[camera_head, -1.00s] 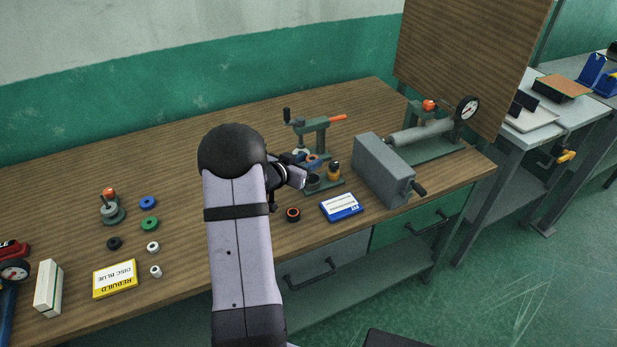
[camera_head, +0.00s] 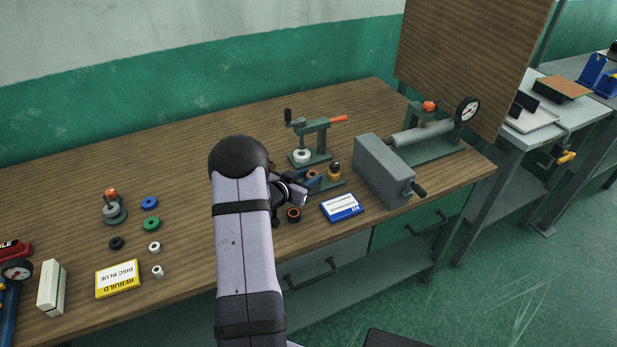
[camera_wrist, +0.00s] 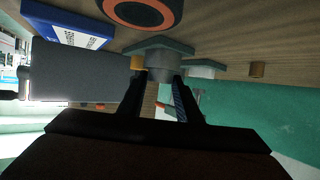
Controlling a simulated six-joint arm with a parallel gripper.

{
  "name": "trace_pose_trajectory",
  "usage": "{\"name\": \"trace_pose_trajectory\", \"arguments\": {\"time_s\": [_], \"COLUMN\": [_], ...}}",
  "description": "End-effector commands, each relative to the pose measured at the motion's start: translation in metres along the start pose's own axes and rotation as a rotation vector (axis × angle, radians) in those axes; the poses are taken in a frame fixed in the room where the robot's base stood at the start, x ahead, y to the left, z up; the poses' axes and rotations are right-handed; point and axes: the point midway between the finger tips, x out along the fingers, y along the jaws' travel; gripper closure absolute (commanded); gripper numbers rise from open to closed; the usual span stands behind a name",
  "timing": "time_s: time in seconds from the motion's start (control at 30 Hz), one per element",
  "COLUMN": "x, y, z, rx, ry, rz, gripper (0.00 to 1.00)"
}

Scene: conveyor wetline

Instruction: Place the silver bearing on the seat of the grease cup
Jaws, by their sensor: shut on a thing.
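My gripper (camera_head: 302,191) is low over the green base plate (camera_head: 331,184) of the grease cup, right of the middle of the bench. In the wrist view, its two dark fingers (camera_wrist: 160,88) are closed around a grey round piece (camera_wrist: 162,72), which I take for the silver bearing. It is in front of the green plate (camera_wrist: 178,47). In the head view, my gripper hides the bearing and most of the grease cup. I cannot tell whether the bearing touches the seat.
A black-and-orange ring (camera_head: 293,215) and a blue-and-white box (camera_head: 342,207) lie in front. An amber bottle (camera_head: 334,171) is close on the right, then a grey box (camera_head: 384,172). A press (camera_head: 316,140) with a white ring (camera_head: 301,156) stands behind. The bench's back left is clear.

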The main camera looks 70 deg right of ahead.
Motion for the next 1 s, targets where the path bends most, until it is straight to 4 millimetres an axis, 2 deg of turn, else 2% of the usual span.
{"name": "trace_pose_trajectory", "arguments": {"time_s": [0.67,0.7,0.73,1.0], "x": [0.005,0.005,0.005,0.004], "y": [0.001,0.001,0.002,0.003], "z": [0.016,0.017,0.018,0.016], "rx": [-0.003,-0.003,-0.003,-0.002], "ry": [-0.01,-0.012,-0.013,-0.016], "rz": [0.001,0.001,0.002,0.005], "gripper": [0.95,0.59,0.52,0.5]}}
